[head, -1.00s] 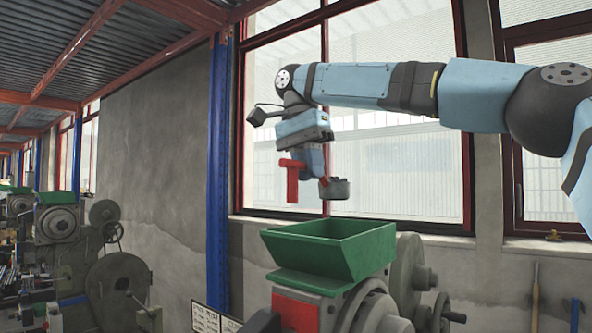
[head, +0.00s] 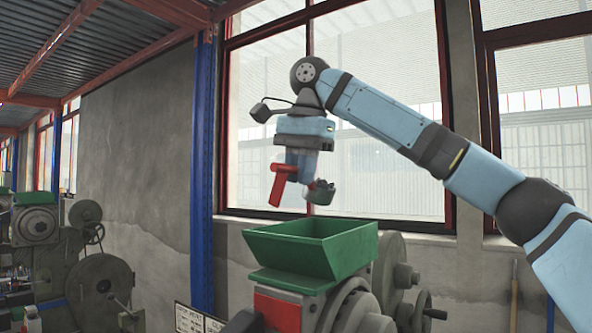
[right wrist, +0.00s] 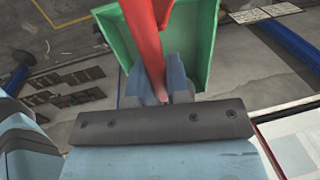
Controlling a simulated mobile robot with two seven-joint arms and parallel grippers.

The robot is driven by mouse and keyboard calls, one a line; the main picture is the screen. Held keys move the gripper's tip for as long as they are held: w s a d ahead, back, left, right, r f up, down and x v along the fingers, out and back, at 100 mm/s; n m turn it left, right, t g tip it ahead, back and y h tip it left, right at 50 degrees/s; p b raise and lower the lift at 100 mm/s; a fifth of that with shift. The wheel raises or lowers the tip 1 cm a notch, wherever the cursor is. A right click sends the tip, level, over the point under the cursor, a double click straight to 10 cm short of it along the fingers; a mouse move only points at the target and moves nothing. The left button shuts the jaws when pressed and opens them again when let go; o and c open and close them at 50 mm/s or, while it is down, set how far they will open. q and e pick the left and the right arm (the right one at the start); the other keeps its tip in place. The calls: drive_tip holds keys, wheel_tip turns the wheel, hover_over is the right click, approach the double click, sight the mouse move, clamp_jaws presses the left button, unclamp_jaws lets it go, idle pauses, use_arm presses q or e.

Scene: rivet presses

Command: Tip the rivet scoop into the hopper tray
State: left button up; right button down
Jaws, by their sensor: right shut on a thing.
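The rivet scoop, with a red handle (head: 281,185) and a dark grey cup (head: 321,193), hangs in my right gripper (head: 300,177). The gripper is shut on it and points down. The scoop is tilted, its handle leaning and its cup on the right side. The cup is in the air above the green hopper tray (head: 345,250), apart from it. In the right wrist view the red handle (right wrist: 146,40) runs between the fingers, with the green tray (right wrist: 203,45) below. My left gripper is not in view.
The tray sits on top of a rivet press with a red panel (head: 277,310) and grey wheels (head: 385,275). A blue post (head: 203,180) and windows stand behind. More presses (head: 95,275) stand at left. The air around the scoop looks clear.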

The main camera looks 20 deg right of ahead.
drive_tip(key=shift+s+f, duration=0.1)
drive_tip(key=shift+f, duration=0.1)
use_arm(q)
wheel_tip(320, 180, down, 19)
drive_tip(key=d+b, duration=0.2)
drive_tip(key=b, duration=2.1)
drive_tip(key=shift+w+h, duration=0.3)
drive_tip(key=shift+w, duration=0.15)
use_arm(e)
drive_tip(key=s+d+f+t+y, duration=0.2)
drive_tip(key=f+t+y, duration=0.4)
drive_tip(key=t, duration=0.9)
drive_tip(key=shift+s+f+y, duration=0.4)
drive_tip(key=shift+s+y, duration=0.15)
drive_tip(key=shift+y, duration=0.95)
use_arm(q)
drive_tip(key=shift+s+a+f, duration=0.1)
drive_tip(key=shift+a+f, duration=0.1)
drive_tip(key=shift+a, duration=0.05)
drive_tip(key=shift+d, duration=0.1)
